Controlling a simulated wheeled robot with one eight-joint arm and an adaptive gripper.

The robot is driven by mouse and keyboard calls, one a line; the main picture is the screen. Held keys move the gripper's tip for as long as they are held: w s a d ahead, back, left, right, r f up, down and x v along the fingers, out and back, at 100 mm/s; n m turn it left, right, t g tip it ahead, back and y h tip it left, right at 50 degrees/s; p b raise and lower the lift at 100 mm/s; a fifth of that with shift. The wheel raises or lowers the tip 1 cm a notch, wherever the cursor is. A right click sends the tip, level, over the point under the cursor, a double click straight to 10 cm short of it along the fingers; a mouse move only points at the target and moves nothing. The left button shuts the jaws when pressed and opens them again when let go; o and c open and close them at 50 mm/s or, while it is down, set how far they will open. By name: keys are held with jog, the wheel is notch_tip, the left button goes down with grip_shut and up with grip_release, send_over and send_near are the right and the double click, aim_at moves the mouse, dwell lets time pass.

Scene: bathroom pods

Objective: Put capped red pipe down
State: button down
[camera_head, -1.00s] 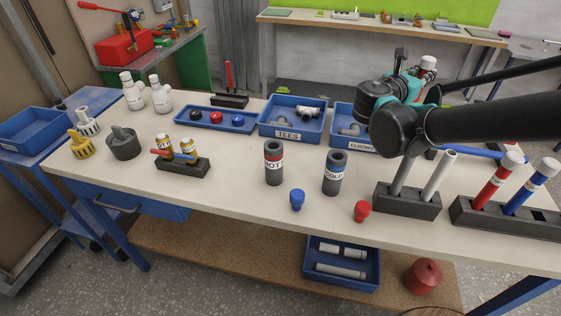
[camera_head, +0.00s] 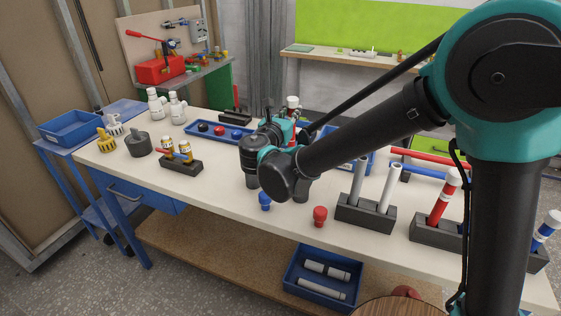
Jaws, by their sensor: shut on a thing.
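My gripper (camera_head: 299,132) is over the middle of the bench, mostly hidden behind my own wrist. It is shut on a capped red pipe (camera_head: 293,113), whose white cap and a little red show above the wrist. The pipe looks roughly upright; its lower end is hidden, so I cannot tell whether it touches anything. Two dark cylinders, the left one (camera_head: 252,182) and the right one (camera_head: 301,191), stand below my wrist, partly covered by it. Another red pipe with a white top (camera_head: 439,206) leans in the dark rack (camera_head: 427,232) at right.
A dark block (camera_head: 365,214) holds two grey pipes. A blue plug (camera_head: 265,201) and a red plug (camera_head: 320,216) stand near the front edge. The front left bench top (camera_head: 215,197) is clear.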

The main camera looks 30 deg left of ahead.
notch_tip(320, 180, down, 9)
dwell(0.5)
jog(key=shift+f, duration=0.1)
jog(key=c, duration=1.4)
grip_release()
jog(key=shift+s, duration=0.15)
jog(key=s+d, duration=0.1)
jog(key=s, duration=1)
jog(key=shift+s+d, duration=0.15)
jog(key=shift+s, duration=0.15)
